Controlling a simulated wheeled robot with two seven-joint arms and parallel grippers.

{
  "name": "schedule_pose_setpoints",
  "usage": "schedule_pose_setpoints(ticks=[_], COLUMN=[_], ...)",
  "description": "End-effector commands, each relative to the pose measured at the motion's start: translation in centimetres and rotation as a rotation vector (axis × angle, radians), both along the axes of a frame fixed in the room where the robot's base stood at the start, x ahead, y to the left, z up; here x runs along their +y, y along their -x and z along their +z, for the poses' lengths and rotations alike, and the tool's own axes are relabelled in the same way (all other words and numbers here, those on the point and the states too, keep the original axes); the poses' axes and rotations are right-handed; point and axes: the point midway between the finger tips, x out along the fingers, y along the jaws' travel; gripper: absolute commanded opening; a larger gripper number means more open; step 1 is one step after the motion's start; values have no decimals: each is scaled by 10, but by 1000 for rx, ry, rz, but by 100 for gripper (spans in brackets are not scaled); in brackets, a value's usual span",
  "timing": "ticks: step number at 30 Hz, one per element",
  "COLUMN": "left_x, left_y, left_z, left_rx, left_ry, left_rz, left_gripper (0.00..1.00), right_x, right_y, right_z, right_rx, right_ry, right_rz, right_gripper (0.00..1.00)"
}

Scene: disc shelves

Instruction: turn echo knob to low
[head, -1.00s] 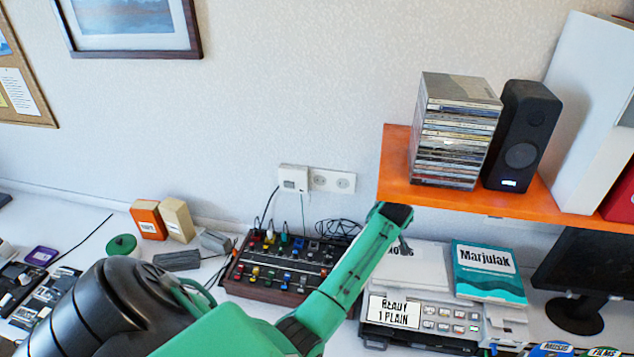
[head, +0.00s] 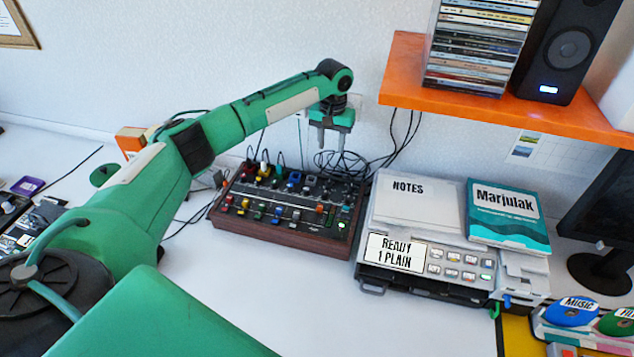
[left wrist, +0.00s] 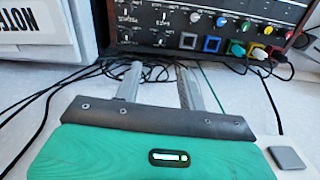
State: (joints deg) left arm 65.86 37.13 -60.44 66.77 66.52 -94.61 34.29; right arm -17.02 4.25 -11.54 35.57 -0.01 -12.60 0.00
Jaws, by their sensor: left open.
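The mixer (head: 280,232) is a black panel in a dark wooden case, with several coloured knobs and sliders, standing on the white desk. I cannot tell which knob is the echo knob; its label is too small to read. In the left wrist view the fingertips (left wrist: 158,67) are apart, over cables at the mixer's edge, and the mixer (left wrist: 160,38) shows at the top with knobs and sockets. My right gripper is not in view.
An orange shelf (head: 400,75) with discs and a speaker hangs right of my gripper. Black cables (head: 345,165) loop behind the mixer. The desk (head: 260,300) in front of the mixer is clear.

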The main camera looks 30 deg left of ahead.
Motion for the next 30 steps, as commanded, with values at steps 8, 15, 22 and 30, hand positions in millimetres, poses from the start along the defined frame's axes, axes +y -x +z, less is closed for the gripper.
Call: schedule_pose_setpoints(ticks=[8, 15, 22, 30], left_x=[2, 1, 1, 1], left_y=[3, 3, 2, 2], left_z=[-29, -81, -121, -138], left_rx=[14, 14, 12, 9], left_ry=[1, 1, 1, 2], left_rz=[0, 1, 1, 0], left_gripper=[40, 40, 40, 40], right_x=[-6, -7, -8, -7], right_y=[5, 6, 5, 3], right_z=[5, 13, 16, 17], right_rx=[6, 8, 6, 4], right_ry=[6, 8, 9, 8], right_rz=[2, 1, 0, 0], right_gripper=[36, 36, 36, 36])
